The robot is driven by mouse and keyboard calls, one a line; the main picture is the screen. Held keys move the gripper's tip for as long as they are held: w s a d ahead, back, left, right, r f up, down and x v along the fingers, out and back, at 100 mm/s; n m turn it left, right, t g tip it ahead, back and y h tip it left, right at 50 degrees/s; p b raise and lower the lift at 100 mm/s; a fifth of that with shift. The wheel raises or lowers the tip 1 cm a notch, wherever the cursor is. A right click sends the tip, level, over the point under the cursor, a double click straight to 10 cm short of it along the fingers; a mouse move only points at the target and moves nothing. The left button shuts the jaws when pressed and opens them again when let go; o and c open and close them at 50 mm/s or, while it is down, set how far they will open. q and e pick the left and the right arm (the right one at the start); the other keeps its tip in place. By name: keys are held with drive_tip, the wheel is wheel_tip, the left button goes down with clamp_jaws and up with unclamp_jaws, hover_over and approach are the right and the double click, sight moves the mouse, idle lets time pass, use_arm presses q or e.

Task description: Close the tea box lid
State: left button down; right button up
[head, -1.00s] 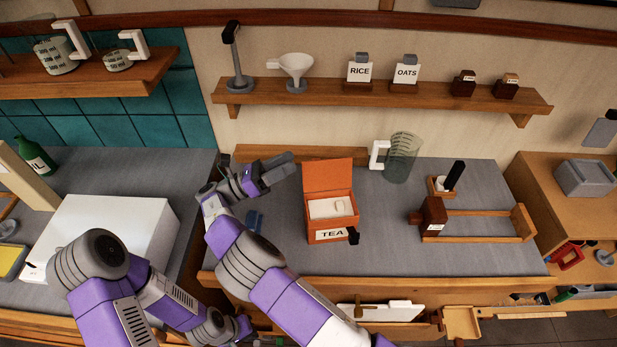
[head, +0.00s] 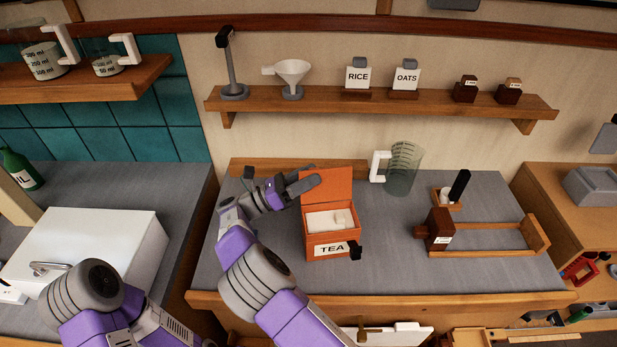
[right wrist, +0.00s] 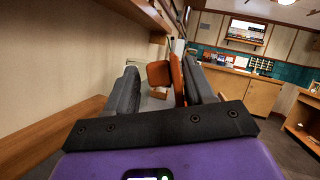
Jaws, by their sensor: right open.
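The orange tea box (head: 312,252) stands on the grey counter with its TEA label facing the front. Its lid (head: 337,187) is open and stands up at the back. A white block-like content shows inside, and a small black piece sits at the front right corner. My right gripper (head: 308,181) is open at the lid's upper left edge, one finger overlapping the lid in the picture. Whether it touches is unclear. In the right wrist view, the orange lid (right wrist: 160,74) shows beyond and between the open fingers. My left gripper is out of view; only its arm shows at lower left.
A clear measuring jug (head: 403,170) stands behind and right of the box. A dark brown block (head: 437,229) and wooden frame (head: 540,238) are further right. A shelf (head: 380,107) with jars and a funnel runs above. The counter right of the box front is clear.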

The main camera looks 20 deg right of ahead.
drive_tip(key=shift+d, duration=0.15)
drive_tip(key=shift+c, duration=0.4)
clamp_jaws()
